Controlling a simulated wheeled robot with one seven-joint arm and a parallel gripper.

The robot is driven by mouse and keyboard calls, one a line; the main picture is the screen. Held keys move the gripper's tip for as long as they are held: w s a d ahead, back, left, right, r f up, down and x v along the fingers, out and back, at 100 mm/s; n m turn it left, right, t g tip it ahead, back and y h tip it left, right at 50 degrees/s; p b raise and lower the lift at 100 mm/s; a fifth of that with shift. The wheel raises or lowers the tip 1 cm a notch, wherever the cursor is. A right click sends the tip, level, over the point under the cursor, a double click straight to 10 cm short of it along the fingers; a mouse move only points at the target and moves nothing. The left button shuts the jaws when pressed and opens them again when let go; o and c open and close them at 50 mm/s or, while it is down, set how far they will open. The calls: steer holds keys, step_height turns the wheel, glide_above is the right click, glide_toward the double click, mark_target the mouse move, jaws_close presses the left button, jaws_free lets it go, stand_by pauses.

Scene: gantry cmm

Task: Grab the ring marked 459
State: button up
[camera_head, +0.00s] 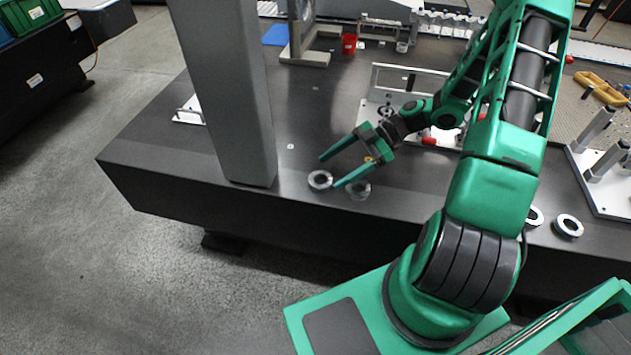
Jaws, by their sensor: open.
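Two metal rings lie close together near the front edge of the dark table. The left ring (320,180) has a dark centre, and the ring beside it (359,190) is partly covered by a finger of my gripper. Two more rings lie farther right, one partly hidden behind my arm (535,215) and one in full view (568,226). No marking is readable on any ring, so I cannot tell which is 459. My gripper (328,172) is open, its green fingers pointing left and slightly down above the left pair. Nothing shows between the fingers.
A grey column (228,95) stands left of the rings on the dark table (150,150). A white fixture plate (400,105) lies behind my gripper. A red cup (349,44) stands farther back. Another fixture (608,170) is at the right.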

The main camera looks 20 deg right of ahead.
mark_target(326, 181)
steer(key=shift+x, duration=1.95)
steer(key=shift+s+r, duration=0.1)
steer(key=c, duration=1.5)
steer(key=shift+o, duration=0.2)
steer(key=shift+r, duration=0.1)
